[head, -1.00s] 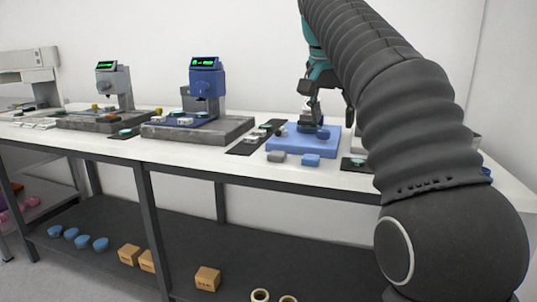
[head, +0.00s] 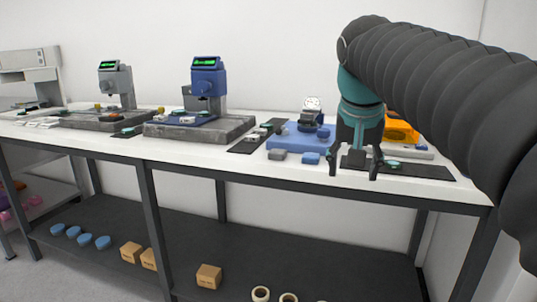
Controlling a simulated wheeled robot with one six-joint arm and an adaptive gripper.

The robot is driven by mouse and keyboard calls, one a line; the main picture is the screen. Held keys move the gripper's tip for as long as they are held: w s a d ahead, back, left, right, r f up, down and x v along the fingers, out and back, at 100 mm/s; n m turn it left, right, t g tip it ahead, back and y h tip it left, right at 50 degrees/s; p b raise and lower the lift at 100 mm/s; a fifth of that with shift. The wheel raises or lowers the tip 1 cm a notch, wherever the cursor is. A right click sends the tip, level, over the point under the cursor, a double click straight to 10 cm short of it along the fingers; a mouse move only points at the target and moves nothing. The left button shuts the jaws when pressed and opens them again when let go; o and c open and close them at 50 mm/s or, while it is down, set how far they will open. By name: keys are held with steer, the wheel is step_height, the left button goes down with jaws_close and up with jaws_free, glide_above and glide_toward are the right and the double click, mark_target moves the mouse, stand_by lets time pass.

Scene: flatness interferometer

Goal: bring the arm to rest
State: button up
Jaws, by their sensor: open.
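My gripper (head: 353,174) hangs from my dark sleeved arm at the right, pointing down in front of the bench's front edge. Its two dark fingers are spread apart, with nothing seen between them. The teal wrist section shows above it. My arm reaches in from the right edge, and it hides part of the right end of the bench.
The white bench (head: 228,172) carries a blue instrument (head: 207,80) and a grey one (head: 115,82) on stone bases. A blue mat (head: 285,141), a dark mat (head: 425,171) and an orange object (head: 402,130) lie near my gripper. Boxes (head: 208,276) sit on the lower shelf.

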steer(key=s+f+n, duration=0.1)
steer(key=s+f, duration=0.8)
steer(key=f, duration=0.2)
steer(key=s+f+n+t+y, duration=0.1)
steer(key=s+f+n, duration=0.1)
steer(key=s+f, duration=0.6)
step_height(320, 180, down, 4)
steer(key=shift+s+f, duration=0.1)
steer(key=shift+s, duration=0.3)
steer(key=shift+d, duration=0.1)
